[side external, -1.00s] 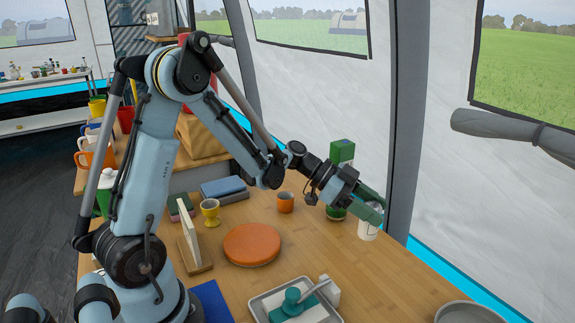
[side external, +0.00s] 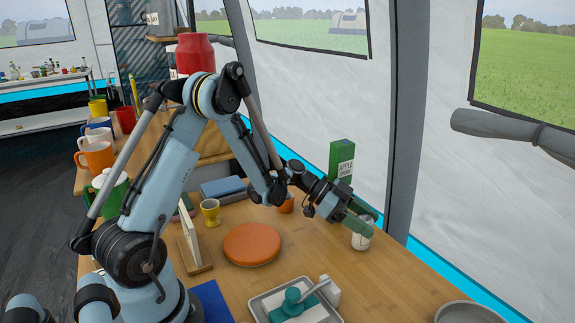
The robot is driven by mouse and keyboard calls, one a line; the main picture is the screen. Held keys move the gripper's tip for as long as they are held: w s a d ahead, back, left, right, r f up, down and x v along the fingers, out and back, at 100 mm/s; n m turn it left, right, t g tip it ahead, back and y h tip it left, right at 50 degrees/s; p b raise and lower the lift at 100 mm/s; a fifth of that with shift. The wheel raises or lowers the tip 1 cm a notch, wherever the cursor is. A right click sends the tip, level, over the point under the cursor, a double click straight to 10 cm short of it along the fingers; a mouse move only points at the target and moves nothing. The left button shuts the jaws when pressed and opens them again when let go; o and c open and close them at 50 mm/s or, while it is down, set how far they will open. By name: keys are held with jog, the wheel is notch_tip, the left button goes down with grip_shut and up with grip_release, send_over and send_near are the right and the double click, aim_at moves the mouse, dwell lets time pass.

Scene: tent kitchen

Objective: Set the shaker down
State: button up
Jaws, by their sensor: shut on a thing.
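The shaker (side external: 362,238) is a small white cylinder near the table's far right edge, in front of the grey tent pole. My gripper (side external: 362,224) is shut on its upper part, with the green fingers around it. The shaker looks slightly tilted. I cannot tell whether its base touches the wooden table (side external: 385,275).
A green juice carton (side external: 341,162) stands just behind my gripper. An orange cup (side external: 287,204) is partly hidden by my arm.

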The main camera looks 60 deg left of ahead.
jog(key=shift+f, duration=0.15)
jog(key=o, duration=1.1)
jog(key=shift+s+a+r, duration=0.15)
jog(key=shift+a+r, duration=0.15)
jog(key=v, duration=1)
jog(key=shift+s+d+r+n+y, duration=0.75)
jog(key=shift+s+d+n+y, duration=0.75)
jog(key=shift+s+n+y, duration=0.35)
jog(key=shift+s+d+r+n+y, duration=0.8)
jog(key=shift+s+d+n+y, duration=0.8)
jog(key=shift+s, duration=0.4)
jog(key=shift+s+d+r+n+y, duration=0.75)
jog(key=shift+s+d+n+y, duration=0.6)
jog(key=shift+s+n+y, duration=0.5)
